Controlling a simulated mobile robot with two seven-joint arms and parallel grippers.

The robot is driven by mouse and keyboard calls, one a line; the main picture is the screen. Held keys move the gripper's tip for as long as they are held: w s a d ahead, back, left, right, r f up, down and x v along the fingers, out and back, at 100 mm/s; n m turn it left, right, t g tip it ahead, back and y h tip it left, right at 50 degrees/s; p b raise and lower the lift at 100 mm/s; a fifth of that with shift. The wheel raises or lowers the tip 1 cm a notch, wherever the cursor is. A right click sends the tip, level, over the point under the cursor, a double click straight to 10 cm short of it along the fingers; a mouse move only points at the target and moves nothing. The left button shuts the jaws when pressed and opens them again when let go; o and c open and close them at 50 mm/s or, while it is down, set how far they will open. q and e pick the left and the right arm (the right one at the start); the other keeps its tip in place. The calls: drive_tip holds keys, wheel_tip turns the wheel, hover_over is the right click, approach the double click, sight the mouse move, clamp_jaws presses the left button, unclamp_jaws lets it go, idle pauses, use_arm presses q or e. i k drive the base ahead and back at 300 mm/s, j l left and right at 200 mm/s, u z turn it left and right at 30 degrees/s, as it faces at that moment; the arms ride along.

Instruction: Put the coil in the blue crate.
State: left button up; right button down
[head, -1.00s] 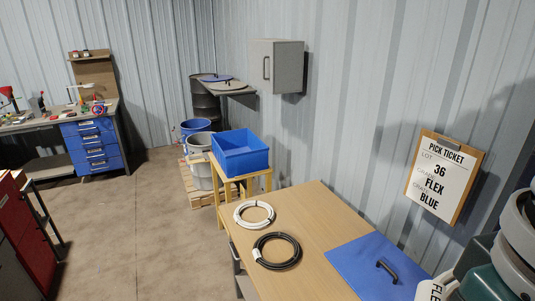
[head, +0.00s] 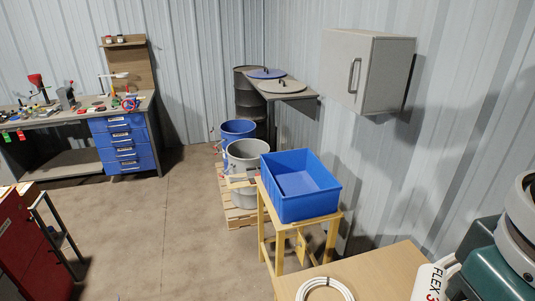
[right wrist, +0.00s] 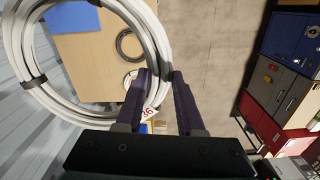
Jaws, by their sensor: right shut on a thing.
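The blue crate (head: 303,209) stands on a yellow wooden stand, open and empty as far as I see. My right gripper (right wrist: 161,82) is shut on a white-grey coil (right wrist: 157,40) with dark ties, which fills the upper left of the right wrist view. A white tag reading 36 hangs by the fingers. In the head view only a piece of this coil (head: 449,273) and its tag marked FLEX (head: 430,284) show at the bottom right, clear of the crate. My right gripper is hidden there. My left gripper is not in view.
A table (head: 385,271) lies in front of the crate, with another white coil (head: 325,285) cut off below. The right wrist view also shows a black coil (right wrist: 120,45) on it. A grey cabinet (head: 375,75) hangs on the wall. Blue (head: 238,127) and grey (head: 243,152) bins stand behind the crate.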

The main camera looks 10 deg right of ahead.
sight(293, 189)
drive_tip(key=i+j+z, duration=0.1)
drive_tip(key=i, duration=1.75)
drive_tip(key=i+j+z, duration=0.1)
drive_tip(key=i+z, duration=0.3)
drive_tip(key=i+j+z, duration=1.1)
drive_tip(key=i+j, duration=0.1)
